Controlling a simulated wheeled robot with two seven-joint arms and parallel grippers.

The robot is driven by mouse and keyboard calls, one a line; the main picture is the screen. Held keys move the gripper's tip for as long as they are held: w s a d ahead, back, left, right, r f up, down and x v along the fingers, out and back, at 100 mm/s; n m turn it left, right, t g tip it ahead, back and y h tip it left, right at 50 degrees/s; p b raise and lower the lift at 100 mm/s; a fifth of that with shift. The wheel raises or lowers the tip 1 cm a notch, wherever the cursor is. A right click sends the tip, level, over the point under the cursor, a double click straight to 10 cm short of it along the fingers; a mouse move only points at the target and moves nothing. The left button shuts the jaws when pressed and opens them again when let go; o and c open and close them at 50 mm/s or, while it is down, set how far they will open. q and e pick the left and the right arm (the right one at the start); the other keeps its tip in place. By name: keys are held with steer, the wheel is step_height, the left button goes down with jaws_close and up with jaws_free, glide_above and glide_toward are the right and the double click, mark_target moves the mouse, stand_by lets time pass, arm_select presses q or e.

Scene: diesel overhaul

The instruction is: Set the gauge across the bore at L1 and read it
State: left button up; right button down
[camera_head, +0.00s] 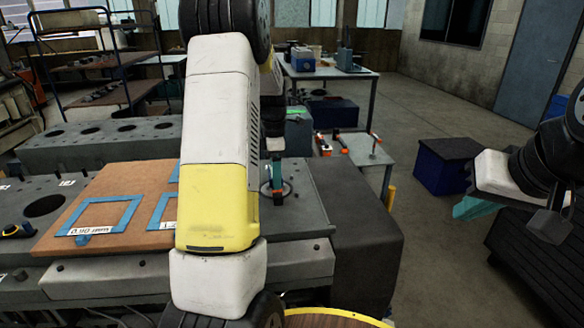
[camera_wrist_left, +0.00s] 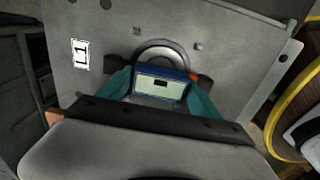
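The gauge (camera_wrist_left: 160,86) has a blue body and a pale display with a small dark mark that I cannot read. My left gripper (camera_wrist_left: 160,95) has its teal fingers on both sides of the gauge, closed on it. Behind the gauge, the bore's ring (camera_wrist_left: 163,53) shows in the deck beside the label L1 (camera_wrist_left: 81,55). The gauge hides the bore's lower part, so I cannot tell how deep it sits. In the head view, my left gripper (camera_head: 277,178) is over the bore, partly behind my arm. My right gripper (camera_head: 474,207) is away at the right; its finger gap is unclear.
A brown board (camera_head: 110,205) with blue frames lies on the grey engine block (camera_head: 100,270) left of my left arm. A side table (camera_head: 358,150) with orange-tipped tools stands behind the bore. A blue bin (camera_head: 445,167) is on the floor. Open floor lies at the right back.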

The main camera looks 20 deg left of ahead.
arm_select(q)
steer(key=o, duration=0.5)
